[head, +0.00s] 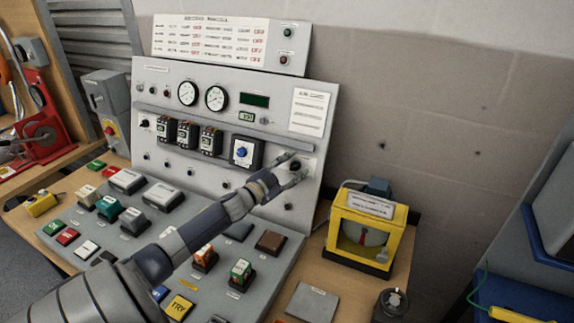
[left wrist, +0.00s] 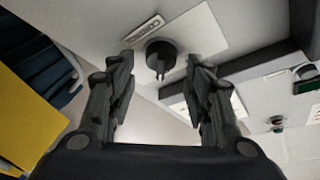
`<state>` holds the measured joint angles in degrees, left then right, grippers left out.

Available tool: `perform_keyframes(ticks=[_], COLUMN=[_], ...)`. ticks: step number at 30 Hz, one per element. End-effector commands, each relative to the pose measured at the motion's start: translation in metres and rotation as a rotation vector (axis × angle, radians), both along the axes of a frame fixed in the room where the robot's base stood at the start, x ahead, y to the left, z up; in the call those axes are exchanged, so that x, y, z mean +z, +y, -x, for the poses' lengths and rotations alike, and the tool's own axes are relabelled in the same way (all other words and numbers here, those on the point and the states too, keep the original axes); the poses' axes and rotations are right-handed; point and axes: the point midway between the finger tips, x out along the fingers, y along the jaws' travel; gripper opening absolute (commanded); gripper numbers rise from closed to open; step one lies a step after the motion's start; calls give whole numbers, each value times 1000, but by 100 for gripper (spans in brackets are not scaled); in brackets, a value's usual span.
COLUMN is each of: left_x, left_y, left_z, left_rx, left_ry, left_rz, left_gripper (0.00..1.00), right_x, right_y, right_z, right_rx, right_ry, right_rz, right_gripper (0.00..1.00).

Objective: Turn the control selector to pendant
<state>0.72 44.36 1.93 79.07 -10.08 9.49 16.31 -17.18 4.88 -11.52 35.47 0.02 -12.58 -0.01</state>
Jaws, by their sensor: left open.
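The control selector is a black round knob (left wrist: 160,57) on a light panel, with a partly hidden label plate (left wrist: 180,42) behind it in the left wrist view. In the head view the knob (head: 295,165) sits at the lower right of the upright panel, partly hidden by my gripper. My left gripper (head: 294,168) reaches up to it across the desk. In the left wrist view the open fingers (left wrist: 160,80) stand on either side of the knob, with a gap to each side. I cannot read the position the knob points to. My right gripper is not in view.
The upright panel (head: 315,70) carries gauges, breakers and a blue knob (head: 241,152) left of my gripper. Below it is a sloped desk with several coloured buttons. A yellow-framed instrument (head: 335,240) stands close by on the right.

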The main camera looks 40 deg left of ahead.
Motion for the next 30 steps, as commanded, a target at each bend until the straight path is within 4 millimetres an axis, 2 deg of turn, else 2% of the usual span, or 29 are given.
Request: perform_keyframes(ticks=[5,21,30], left_x=[-2,-2,0], left_y=[0,-3,-3], left_z=[14,99,119], left_rx=[0,1,-1], left_ry=[3,4,1], left_rz=[1,1,-1], left_gripper=[47,47,47], right_x=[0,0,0], right_y=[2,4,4], right_z=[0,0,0], right_rx=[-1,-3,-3], right_ry=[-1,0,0], right_rz=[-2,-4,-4], right_gripper=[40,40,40])
